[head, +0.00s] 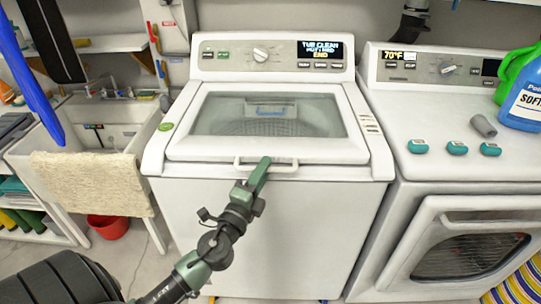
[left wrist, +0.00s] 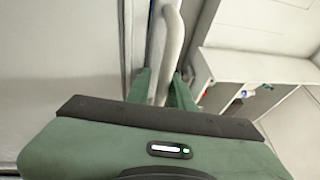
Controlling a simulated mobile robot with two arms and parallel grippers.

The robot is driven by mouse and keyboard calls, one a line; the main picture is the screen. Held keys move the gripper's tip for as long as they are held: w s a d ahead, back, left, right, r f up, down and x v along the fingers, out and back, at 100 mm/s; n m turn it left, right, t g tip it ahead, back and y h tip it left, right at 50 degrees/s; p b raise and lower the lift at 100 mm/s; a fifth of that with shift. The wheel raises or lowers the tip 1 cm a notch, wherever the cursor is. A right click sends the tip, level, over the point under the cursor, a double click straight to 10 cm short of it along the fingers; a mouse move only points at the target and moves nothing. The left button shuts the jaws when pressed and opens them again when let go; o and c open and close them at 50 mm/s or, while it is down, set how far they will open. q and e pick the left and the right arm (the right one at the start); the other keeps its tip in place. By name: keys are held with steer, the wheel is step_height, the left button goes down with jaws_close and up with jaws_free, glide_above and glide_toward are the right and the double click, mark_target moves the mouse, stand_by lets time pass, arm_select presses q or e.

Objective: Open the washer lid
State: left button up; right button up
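The washer (head: 265,225) is a white top-loader in the middle of the head view. Its lid (head: 187,150) has a large glass window and lies down flat, closed. A white bar handle (head: 285,169) runs along the lid's front edge. My left gripper (head: 262,166), green and dark grey, is at the left part of this handle. In the left wrist view, the handle (left wrist: 173,45) passes between the two green fingers of the gripper (left wrist: 164,82). Whether they press on it is not clear. My right gripper is not seen.
A dryer (head: 440,195) stands close on the right, with teal pods (head: 457,148), a grey cup (head: 484,126) and a blue detergent bottle (head: 523,95) on top. A sink (head: 125,112) with a beige towel (head: 90,183) is at left. A red bucket (head: 108,226) sits on the floor.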

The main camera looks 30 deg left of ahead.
arm_select(q)
steer(key=shift+r, duration=0.25)
jaws_close()
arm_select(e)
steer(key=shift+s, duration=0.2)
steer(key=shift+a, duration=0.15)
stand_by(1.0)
